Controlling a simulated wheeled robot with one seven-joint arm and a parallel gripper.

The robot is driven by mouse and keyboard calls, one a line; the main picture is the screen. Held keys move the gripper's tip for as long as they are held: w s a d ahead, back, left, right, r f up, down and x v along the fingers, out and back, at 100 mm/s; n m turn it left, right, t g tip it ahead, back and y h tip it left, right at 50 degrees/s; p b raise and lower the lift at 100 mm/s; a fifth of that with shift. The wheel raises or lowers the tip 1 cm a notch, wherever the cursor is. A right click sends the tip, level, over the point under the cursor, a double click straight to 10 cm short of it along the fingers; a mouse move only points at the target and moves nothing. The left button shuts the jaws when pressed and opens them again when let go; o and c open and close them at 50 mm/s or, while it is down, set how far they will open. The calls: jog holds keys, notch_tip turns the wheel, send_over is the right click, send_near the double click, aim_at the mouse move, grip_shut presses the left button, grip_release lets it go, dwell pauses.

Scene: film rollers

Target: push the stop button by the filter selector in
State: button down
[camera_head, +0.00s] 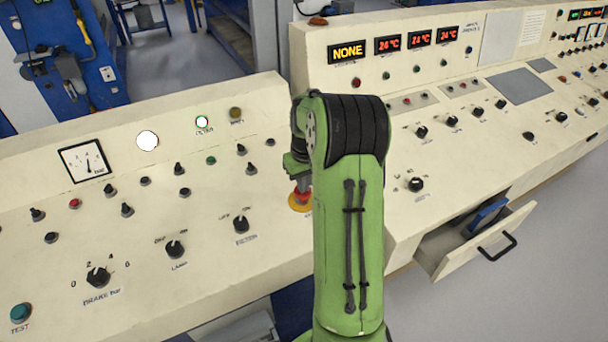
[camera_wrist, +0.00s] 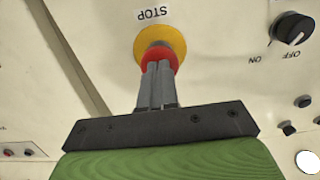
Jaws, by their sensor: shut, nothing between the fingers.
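The stop button has a red head on a yellow round plate (camera_head: 298,204), right of the filter selector on the near desk. In the head view my green arm hides part of it. In the wrist view the red head (camera_wrist: 158,58) lies right at the tips of my gripper (camera_wrist: 158,68), which is shut and empty. The fingertips overlap the red head; I cannot tell for sure whether they touch it or how deep it sits. The STOP label is beyond the yellow plate. The filter selector (camera_head: 240,225) is a black knob, which also shows in the wrist view (camera_wrist: 292,28).
Other knobs stand on the near desk, such as the lamp knob (camera_head: 175,249) and the brake knob (camera_head: 98,277). The far desk has an open drawer (camera_head: 470,240) at the right. A green filter lamp (camera_head: 202,122) is lit.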

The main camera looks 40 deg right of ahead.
aim_at(306, 195)
notch_tip(306, 195, down, 2)
jog(key=shift+f+b, duration=0.2)
jog(key=shift+b, duration=0.45)
jog(key=shift+s+a+f, duration=0.1)
jog(key=shift+s+a, duration=0.1)
jog(key=shift+s, duration=0.05)
jog(key=r+p, duration=0.3)
jog(key=r, duration=0.1)
jog(key=shift+w+d+r, duration=0.1)
jog(key=shift+w, duration=0.25)
notch_tip(306, 195, up, 11)
jog(key=s+p, duration=0.1)
jog(key=p, duration=0.1)
jog(key=shift+s, duration=0.3)
